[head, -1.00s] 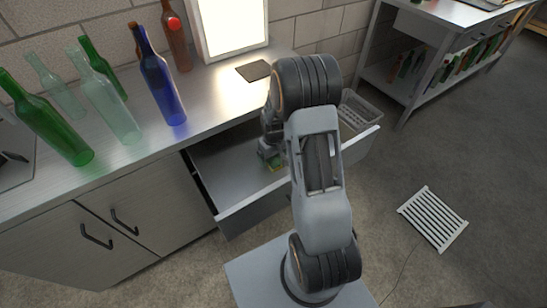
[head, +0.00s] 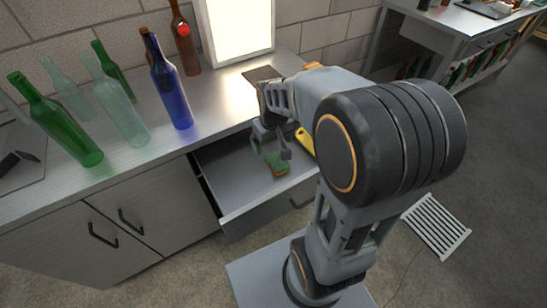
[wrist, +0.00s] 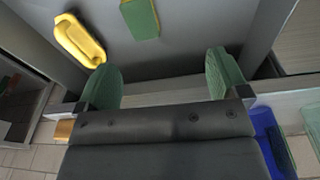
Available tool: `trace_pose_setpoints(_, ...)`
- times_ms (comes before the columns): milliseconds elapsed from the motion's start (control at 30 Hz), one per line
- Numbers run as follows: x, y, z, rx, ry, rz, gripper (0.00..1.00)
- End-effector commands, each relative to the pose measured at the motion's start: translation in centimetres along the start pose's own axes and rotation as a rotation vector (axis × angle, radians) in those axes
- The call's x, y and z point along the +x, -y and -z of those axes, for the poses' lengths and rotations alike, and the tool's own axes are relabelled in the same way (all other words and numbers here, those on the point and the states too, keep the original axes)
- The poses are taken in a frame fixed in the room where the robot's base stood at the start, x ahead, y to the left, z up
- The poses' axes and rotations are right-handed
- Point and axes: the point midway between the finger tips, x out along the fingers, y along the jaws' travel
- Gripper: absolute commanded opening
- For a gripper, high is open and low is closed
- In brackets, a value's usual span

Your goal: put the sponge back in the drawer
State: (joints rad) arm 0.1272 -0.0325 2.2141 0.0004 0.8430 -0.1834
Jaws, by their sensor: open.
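The sponge (head: 277,163), green with a yellowish side, lies on the floor of the open drawer (head: 237,178) in the head view. In the wrist view the sponge (wrist: 140,18) is at the top edge, beyond the fingertips and apart from them. My gripper (head: 272,142) is above the drawer, towards its back and near the counter edge. In the wrist view my gripper (wrist: 164,78) shows two green fingertips spread wide with nothing between them. My arm hides the drawer's right part in the head view.
A yellow object (wrist: 80,40) lies in the drawer beside the sponge, partly hidden by my arm in the head view (head: 305,142). Several bottles, including a blue one (head: 168,85), stand on the counter (head: 215,105). A white slatted rack (head: 436,226) lies on the floor.

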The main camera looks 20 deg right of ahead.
Motion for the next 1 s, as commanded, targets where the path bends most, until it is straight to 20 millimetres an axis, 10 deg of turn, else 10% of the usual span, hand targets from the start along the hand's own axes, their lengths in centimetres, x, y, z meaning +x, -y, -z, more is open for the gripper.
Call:
trace_pose_setpoints(400,-5.3,4.4,-8.1,0.064,-0.131,0.011,0.93)
trace_pose_setpoints(1000,-7.0,4.7,-8.4,0.063,-0.145,0.014,0.93)
